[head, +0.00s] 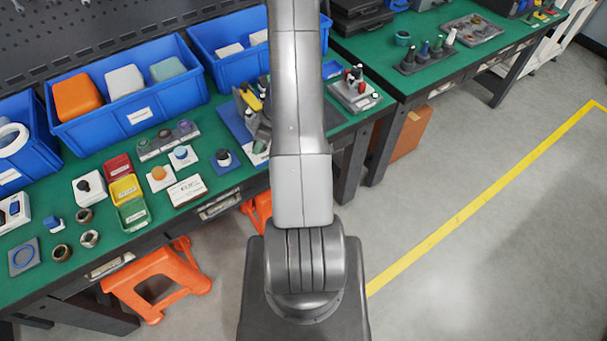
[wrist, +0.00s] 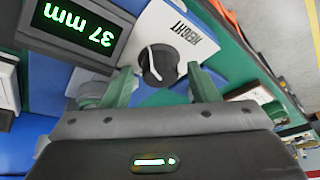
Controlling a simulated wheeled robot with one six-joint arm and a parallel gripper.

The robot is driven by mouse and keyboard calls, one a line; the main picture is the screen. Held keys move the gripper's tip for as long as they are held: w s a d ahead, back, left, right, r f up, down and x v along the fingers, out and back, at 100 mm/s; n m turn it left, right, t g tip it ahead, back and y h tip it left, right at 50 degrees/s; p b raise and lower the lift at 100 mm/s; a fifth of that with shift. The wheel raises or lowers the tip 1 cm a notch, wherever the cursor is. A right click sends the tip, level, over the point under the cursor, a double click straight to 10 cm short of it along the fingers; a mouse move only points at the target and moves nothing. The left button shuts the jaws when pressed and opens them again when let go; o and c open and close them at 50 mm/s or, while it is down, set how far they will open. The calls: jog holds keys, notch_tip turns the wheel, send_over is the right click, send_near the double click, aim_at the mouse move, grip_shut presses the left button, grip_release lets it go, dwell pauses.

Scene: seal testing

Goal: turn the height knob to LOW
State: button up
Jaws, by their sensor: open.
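The height knob (wrist: 158,64) is a round black dial with a curved white pointer line. It sits on a white panel (wrist: 178,22) marked HEIGHT, which appears upside down in the wrist view. No LOW mark is readable there. My gripper (wrist: 159,72) is open, with one green-grey finger on each side of the knob's near part. I cannot tell whether the fingers touch it. A dark display (wrist: 80,32) beside the panel reads 37 mm in green, also upside down. In the head view my arm covers the middle, and I cannot make out the gripper clearly.
The green workbench (head: 75,243) holds blue bins (head: 130,118), small coloured trays (head: 125,190) and several small parts. An orange stool (head: 158,278) stands in front. A second bench (head: 455,70) is at the right. The grey floor at the right is clear.

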jog(key=shift+s+a+f+m+t+h, duration=0.15)
jog(key=shift+m+t, duration=0.25)
jog(key=shift+m, duration=0.8)
jog(key=shift+d+r+m+t+h, duration=0.1)
jog(key=shift+m+t+h, duration=0.25)
jog(key=shift+m, duration=0.85)
jog(key=shift+s+f+m+t, duration=0.15)
jog(key=shift+m+t, duration=0.1)
jog(key=shift+m, duration=0.4)
jog(key=shift+w+f+m+t, duration=0.1)
jog(key=shift+m+t, duration=0.1)
jog(key=shift+m, duration=0.45)
jog(key=shift+f+m+h+b, duration=0.2)
jog(key=shift+m+h+b, duration=0.3)
jog(key=shift+m, duration=0.3)
jog(key=shift+a+f+m+b, duration=0.1)
jog(key=shift+f+m+b, duration=0.15)
jog(key=shift+b, duration=0.3)
jog(key=shift+s+d+r+m+t+b, duration=0.25)
jog(key=shift+s+r+m+t+b, duration=0.25)
jog(key=shift+b, duration=0.6)
jog(key=shift+w+a+f+m+h+b, duration=0.2)
jog(key=shift+w+m+h+b, duration=0.15)
jog(key=shift+b, duration=0.65)
jog(key=shift+r+m+b, duration=0.1)
jog(key=shift+m+b, duration=0.2)
jog(key=shift+b, duration=0.7)
